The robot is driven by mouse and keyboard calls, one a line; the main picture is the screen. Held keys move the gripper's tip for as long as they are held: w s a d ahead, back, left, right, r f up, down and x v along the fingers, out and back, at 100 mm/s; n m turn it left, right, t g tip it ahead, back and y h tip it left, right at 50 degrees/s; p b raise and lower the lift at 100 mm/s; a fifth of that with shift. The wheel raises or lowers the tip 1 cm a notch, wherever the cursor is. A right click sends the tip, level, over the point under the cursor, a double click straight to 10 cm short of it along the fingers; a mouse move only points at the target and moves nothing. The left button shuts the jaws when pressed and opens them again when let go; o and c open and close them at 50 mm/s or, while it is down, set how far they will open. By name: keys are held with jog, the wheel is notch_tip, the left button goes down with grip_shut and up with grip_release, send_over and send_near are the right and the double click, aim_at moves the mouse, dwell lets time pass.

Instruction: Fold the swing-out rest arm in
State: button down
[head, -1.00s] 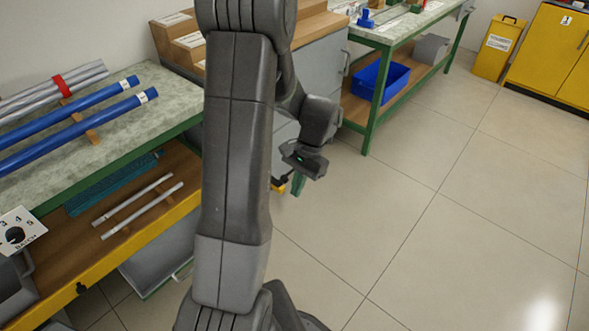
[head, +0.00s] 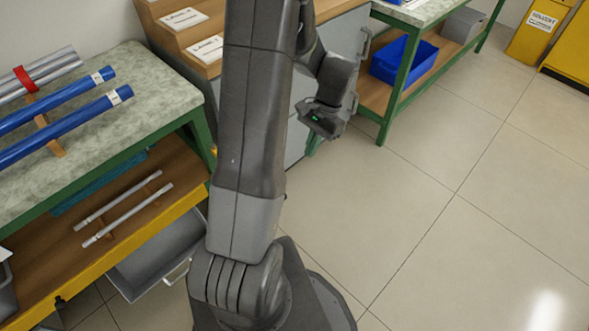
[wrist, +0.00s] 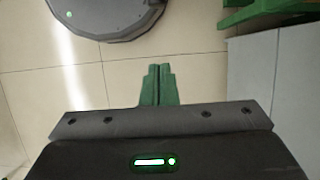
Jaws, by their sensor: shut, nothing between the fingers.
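My gripper (head: 322,120) hangs in front of the grey cabinet, above the floor, and is empty. In the wrist view its two green fingers (wrist: 159,84) are together, with floor tiles beyond them. I cannot clearly make out the rest arm. A small yellow piece (head: 213,151) shows by the green leg of the left bench, partly behind my arm. I cannot tell whether it is part of the rest arm.
The left bench (head: 165,90) carries blue and grey rods, with two thin rods (head: 128,215) on its lower shelf. A grey drawer or tray (head: 150,260) sits below. The grey cabinet (head: 342,45) and a blue bin (head: 405,60) stand behind. Floor at right is clear.

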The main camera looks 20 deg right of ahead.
jog(key=shift+s+a, duration=0.1)
jog(key=shift+s, duration=0.05)
jog(key=s+a+f+b, duration=0.2)
jog(key=s+a+f, duration=0.1)
jog(key=a+f, duration=0.4)
notch_tip(320, 180, down, 2)
jog(key=shift+f, duration=0.1)
dwell(0.3)
jog(key=shift+a, duration=0.1)
